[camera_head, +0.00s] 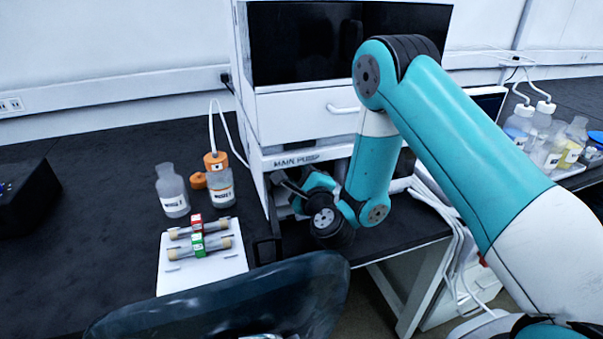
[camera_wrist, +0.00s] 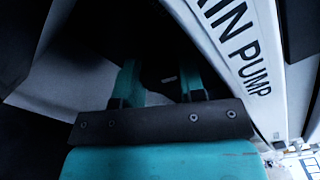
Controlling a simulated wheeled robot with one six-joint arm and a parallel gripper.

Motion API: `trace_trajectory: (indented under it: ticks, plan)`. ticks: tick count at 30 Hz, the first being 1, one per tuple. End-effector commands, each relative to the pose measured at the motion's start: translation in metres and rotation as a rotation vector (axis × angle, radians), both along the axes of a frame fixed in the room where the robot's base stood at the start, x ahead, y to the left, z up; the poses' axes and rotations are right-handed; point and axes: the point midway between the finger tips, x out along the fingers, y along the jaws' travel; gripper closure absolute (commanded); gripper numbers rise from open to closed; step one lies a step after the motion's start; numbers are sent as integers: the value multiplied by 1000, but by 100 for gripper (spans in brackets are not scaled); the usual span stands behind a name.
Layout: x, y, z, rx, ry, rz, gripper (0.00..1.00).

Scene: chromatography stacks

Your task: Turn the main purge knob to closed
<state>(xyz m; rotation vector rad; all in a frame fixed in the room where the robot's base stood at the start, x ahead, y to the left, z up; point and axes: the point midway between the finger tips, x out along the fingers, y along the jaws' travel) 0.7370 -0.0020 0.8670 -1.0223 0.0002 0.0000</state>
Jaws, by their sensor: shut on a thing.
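The main pump module, with its "MAIN PUMP" label (camera_head: 296,160), is at the bottom of the white stack. In the wrist view the label strip (camera_wrist: 240,55) runs down the right side. My gripper (camera_head: 283,180) reaches into the dark recess under the label from the right. In the wrist view my gripper (camera_wrist: 157,75) has its two teal fingers on either side of a dark thing, the main purge knob (camera_wrist: 167,80), with a small pale mark on it. The knob's outline and angle are hard to read in the shadow. My arm hides it in the head view.
Left of the stack stand a clear bottle (camera_head: 172,190) and an orange-capped bottle (camera_head: 218,180) with tubing. A white tray (camera_head: 215,270) holds two columns. A dark translucent bin (camera_head: 230,300) is in front. More bottles (camera_head: 545,135) stand at right. White cables hang right of the stack.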

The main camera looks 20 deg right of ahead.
Motion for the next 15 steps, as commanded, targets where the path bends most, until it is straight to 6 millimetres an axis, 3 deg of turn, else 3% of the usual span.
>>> trace_trajectory:
  ticks: [15]
  plan:
    - [0, 1, 1, -38, -2, 1, 87]
